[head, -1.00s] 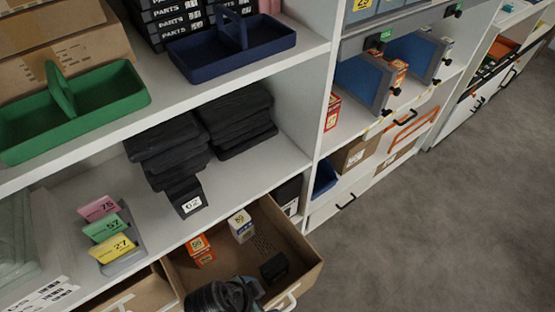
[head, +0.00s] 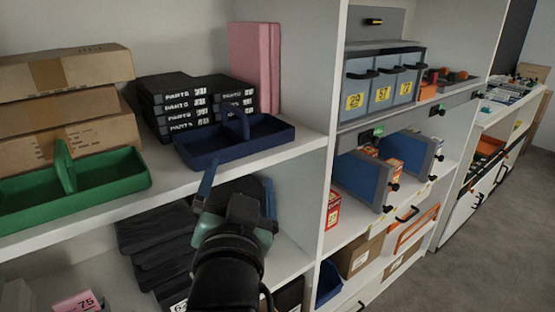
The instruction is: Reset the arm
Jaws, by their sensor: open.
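My gripper (head: 239,178) is in the lower middle of the head view, at the end of my raised black arm. Its two blue fingers stand apart, and I see nothing held between them. It is in front of the lower shelf, just below the blue tray (head: 236,146) in the picture. It hides part of the stacked black items (head: 160,245) on that shelf.
The upper shelf holds a green tray (head: 103,172), cardboard boxes (head: 70,105) and black PARTS boxes (head: 172,85). A white upright panel (head: 334,110) stands right of my gripper. Grey floor (head: 470,265) is clear at right.

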